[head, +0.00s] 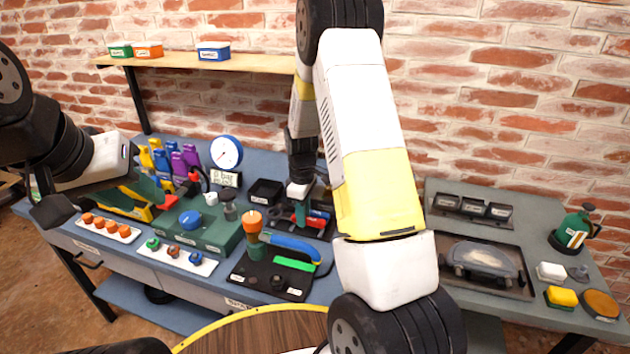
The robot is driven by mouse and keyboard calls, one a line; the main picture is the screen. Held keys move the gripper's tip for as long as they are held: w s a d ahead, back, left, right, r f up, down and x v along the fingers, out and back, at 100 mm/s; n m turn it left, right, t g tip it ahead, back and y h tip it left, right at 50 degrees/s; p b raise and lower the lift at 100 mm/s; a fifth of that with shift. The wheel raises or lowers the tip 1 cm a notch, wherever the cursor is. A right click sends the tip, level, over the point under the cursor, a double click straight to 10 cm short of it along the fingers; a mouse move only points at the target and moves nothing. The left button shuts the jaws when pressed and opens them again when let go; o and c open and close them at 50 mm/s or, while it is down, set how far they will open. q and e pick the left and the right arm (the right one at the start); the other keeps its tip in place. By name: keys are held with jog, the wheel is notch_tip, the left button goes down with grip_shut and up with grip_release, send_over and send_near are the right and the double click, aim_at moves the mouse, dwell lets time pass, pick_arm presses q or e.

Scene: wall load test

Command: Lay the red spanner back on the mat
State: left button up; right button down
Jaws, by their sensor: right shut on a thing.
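My right gripper (300,215) points down over the back middle of the bench, at a dark tray. A red piece (316,222), which looks like the red spanner, shows at its fingertips. The gripper is shut on it; the fingers and arm hide most of its shape. The black mat (245,276) lies at the bench's front edge, in front of that gripper.
A green box with a blue knob (190,219) stands left of the mat, with a round gauge (226,152) behind. White trays of small parts (178,258) line the front edge. An orange-topped tool (252,222) stands upright by the mat. A round wooden table (260,335) is nearest me.

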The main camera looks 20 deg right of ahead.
jog(key=shift+f, duration=0.8)
jog(key=c, duration=0.8)
grip_release()
jog(key=shift+r, duration=4)
